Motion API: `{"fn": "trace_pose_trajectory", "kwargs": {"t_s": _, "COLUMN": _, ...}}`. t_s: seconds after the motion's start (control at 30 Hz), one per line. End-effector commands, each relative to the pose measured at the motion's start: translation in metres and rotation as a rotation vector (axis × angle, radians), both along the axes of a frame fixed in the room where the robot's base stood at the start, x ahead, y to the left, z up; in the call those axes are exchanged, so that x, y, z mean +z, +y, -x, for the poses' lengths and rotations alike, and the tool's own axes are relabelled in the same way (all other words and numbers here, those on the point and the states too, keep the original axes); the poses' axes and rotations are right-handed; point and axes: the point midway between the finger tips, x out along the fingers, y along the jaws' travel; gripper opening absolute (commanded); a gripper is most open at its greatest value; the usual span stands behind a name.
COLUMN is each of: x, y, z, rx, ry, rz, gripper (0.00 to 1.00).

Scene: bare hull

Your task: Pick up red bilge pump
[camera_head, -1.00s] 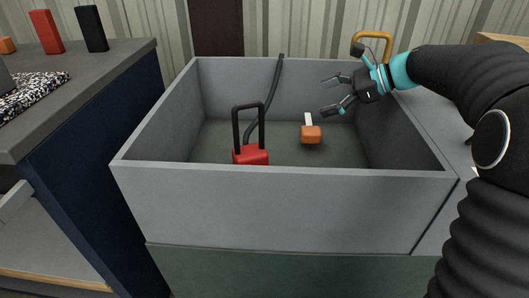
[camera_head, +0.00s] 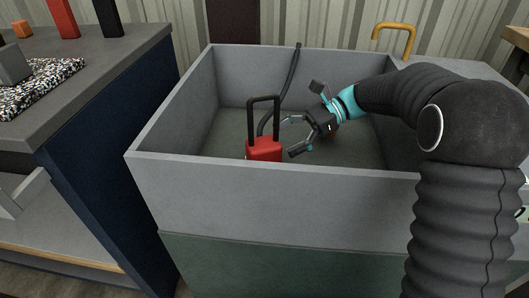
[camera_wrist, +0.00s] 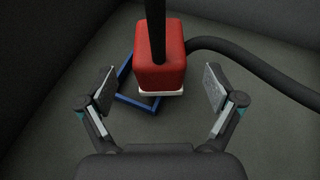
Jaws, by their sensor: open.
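The red bilge pump (camera_head: 264,149) stands upright in the grey open bin, with a black loop handle on top and a black hose behind it. In the wrist view the pump (camera_wrist: 160,62) is ahead of the fingers, its pale base edge showing and a blue frame-like thing (camera_wrist: 133,88) beside and under it. My gripper (camera_head: 291,136) is open and empty, just right of the pump and inside the bin. In the wrist view the fingers (camera_wrist: 159,92) are spread wide, on either side of the pump's near end, without visible contact.
The bin's front wall (camera_head: 285,200) and side walls surround the pump and gripper. The hose (camera_head: 287,78) rises over the back wall. A dark counter (camera_head: 130,50) stands left. The orange item in the bin is mostly hidden behind my gripper.

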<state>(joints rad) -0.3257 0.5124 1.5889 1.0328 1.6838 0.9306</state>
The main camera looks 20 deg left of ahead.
Motion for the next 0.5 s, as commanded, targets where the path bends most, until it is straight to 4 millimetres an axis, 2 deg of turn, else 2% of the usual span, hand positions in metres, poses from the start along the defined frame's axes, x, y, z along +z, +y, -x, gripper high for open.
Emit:
{"fn": "trace_pose_trajectory", "kwargs": {"t_s": 0.33, "x": -0.016, "y": 0.028, "z": 0.026, "rx": 0.001, "ry": 0.001, "rz": 0.001, "gripper": 0.92}}
{"fn": "trace_pose_trajectory", "kwargs": {"t_s": 0.5, "x": -0.019, "y": 0.034, "z": 0.031, "rx": -0.001, "ry": -0.002, "rz": 0.0, "gripper": 0.92}}
